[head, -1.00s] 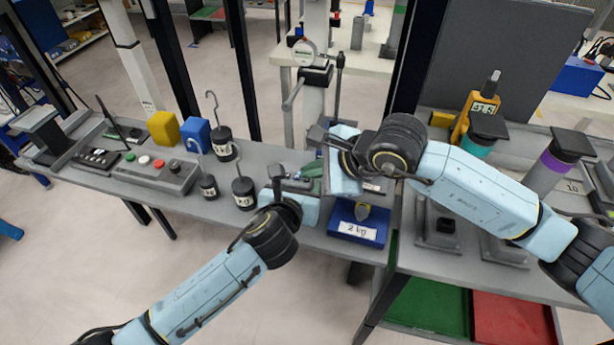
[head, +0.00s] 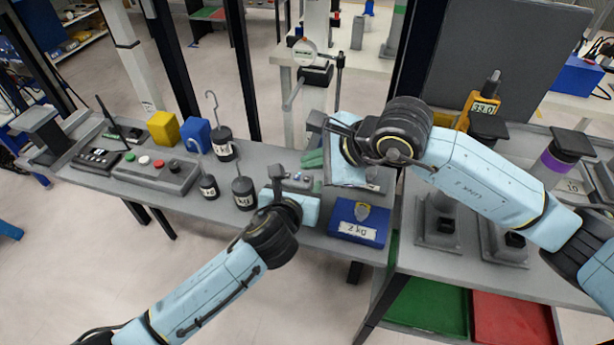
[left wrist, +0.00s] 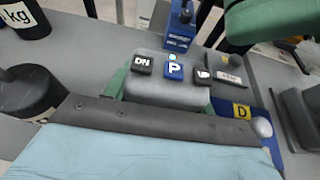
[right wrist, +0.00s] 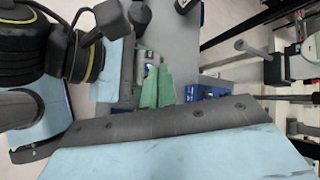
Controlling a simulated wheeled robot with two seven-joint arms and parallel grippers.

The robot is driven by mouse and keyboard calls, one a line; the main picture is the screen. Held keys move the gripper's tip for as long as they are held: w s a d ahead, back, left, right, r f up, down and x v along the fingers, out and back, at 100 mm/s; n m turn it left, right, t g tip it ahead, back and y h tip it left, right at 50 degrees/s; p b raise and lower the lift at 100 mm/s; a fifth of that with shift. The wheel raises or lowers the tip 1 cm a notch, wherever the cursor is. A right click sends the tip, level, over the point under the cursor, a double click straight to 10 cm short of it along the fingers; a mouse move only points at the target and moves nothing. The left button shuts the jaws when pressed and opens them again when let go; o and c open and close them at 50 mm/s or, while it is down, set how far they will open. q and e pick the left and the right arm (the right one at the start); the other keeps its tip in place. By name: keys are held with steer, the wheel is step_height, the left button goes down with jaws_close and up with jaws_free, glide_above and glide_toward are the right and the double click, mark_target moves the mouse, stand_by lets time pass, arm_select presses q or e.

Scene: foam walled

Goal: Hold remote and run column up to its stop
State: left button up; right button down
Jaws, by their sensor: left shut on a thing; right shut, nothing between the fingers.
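The remote is a grey box with DN, P and UP buttons, clear in the left wrist view (left wrist: 165,95) and small in the head view (head: 298,183). My left gripper (head: 292,188) is shut on it, with green finger pads at its sides. My right gripper (head: 314,158) is shut and empty, its green fingertips close over the remote, also in the right wrist view (right wrist: 156,88). In the left wrist view a green fingertip hangs near the UP end; contact cannot be told. A purple-banded column (head: 560,162) stands at right. Another column's black cap (head: 488,126) shows; my right forearm hides its middle.
Hooked weights (head: 243,192) and a button box (head: 155,172) stand to the left. A yellow meter (head: 466,118) reads about 33.0. Green (head: 430,305) and red (head: 510,320) trays lie below.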

step_height(320, 180, up, 4)
steer(key=shift+f, duration=0.1)
stand_by(0.8)
arm_select(q)
steer(key=o, duration=1.1)
steer(key=shift+o, duration=0.2)
